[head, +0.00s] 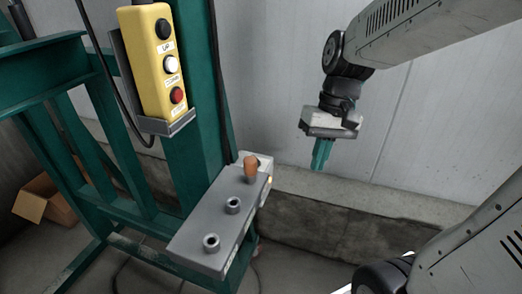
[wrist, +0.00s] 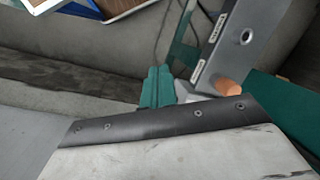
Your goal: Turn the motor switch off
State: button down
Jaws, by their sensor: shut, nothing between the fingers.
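A grey switch box (head: 207,226) is fixed to the green frame, with round metal fittings along its top. An orange-brown knob (head: 250,167) stands at its far end. The box (wrist: 222,47) and the knob (wrist: 228,90) also show in the wrist view, right of my fingers. Labels on the box are too small to read, so I cannot tell which fitting is the motor switch. My gripper (head: 321,154) has teal fingers, shut and empty, pointing down to the right of the knob and apart from it. Its fingers (wrist: 157,86) show closed together in the wrist view.
A yellow pendant (head: 158,62) with black, white and red buttons hangs on the green frame (head: 200,125) above the box. A cardboard box (head: 45,200) lies on the floor at left. A pale wall (head: 285,90) and low concrete ledge (head: 400,205) stand behind.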

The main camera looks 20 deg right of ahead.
jog(key=w+d+f+n+t+y, duration=0.1)
jog(key=w+d+f+n, duration=0.1)
jog(key=w, duration=0.6)
jog(key=w+d+f+n+t+y, duration=0.2)
jog(key=w+d+f, duration=0.1)
jog(key=w, duration=0.4)
jog(key=w+d+f+n+t+y, duration=0.1)
jog(key=w+d+f, duration=0.1)
jog(key=w, duration=0.6)
jog(key=shift+n, duration=0.3)
jog(key=x, duration=1)
jog(key=shift+w+a+r, duration=0.1)
jog(key=shift+r, duration=0.05)
jog(key=a, duration=0.2)
jog(key=shift+s+a, duration=0.4)
jog(key=shift+a, duration=0.55)
